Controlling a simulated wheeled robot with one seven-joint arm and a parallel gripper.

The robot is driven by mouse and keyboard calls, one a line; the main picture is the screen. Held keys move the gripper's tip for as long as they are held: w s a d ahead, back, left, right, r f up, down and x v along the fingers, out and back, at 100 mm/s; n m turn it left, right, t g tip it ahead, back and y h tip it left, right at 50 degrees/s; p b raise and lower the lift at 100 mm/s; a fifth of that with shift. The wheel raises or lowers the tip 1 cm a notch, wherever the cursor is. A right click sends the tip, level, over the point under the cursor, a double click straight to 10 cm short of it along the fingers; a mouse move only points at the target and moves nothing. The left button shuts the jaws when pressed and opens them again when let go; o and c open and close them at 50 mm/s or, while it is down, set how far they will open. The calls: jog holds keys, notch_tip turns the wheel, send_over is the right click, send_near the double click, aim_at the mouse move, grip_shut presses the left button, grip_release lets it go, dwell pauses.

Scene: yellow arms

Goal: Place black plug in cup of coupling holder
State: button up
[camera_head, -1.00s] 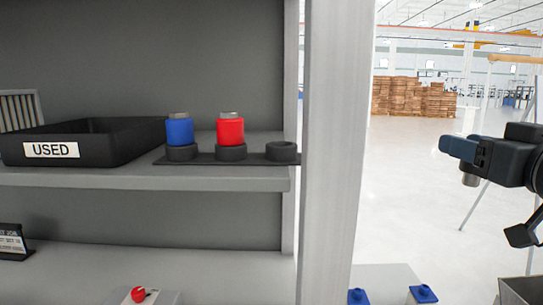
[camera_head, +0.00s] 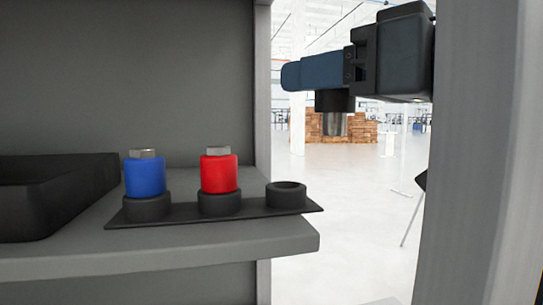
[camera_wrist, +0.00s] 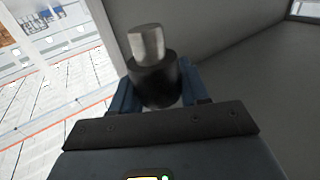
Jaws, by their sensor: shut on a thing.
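The coupling holder (camera_head: 250,209) is a flat black strip with three round cups on the shelf. A blue plug (camera_head: 145,176) stands in the left cup and a red plug (camera_head: 219,173) in the middle cup. The right cup (camera_head: 286,194) is empty. My gripper (camera_head: 318,92) is above and right of the empty cup, beyond the shelf's right end. It is shut on the black plug (camera_head: 334,101), whose metal end points down in the head view. In the wrist view the black plug (camera_wrist: 156,84) sits between the blue fingers with its metal end showing.
A black bin (camera_head: 60,190) stands on the shelf (camera_head: 200,240) at left. A grey wall panel (camera_head: 200,80) rises behind the holder. A pale upright post (camera_head: 480,150) stands at right, in front of part of my arm. Open room lies beyond the shelf's right end.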

jog(key=w+a+f, duration=0.2)
jog(key=a, duration=0.1)
jog(key=w+a+f, duration=0.1)
jog(key=a, duration=0.1)
jog(key=shift+w+f, duration=0.3)
jog(key=shift+f, duration=2.25)
grip_shut()
jog(key=o, duration=0.8)
grip_release()
jog(key=shift+w+f, duration=0.1)
jog(key=shift+o, duration=1.3)
jog(key=shift+r, duration=0.25)
jog(key=shift+d, duration=0.1)
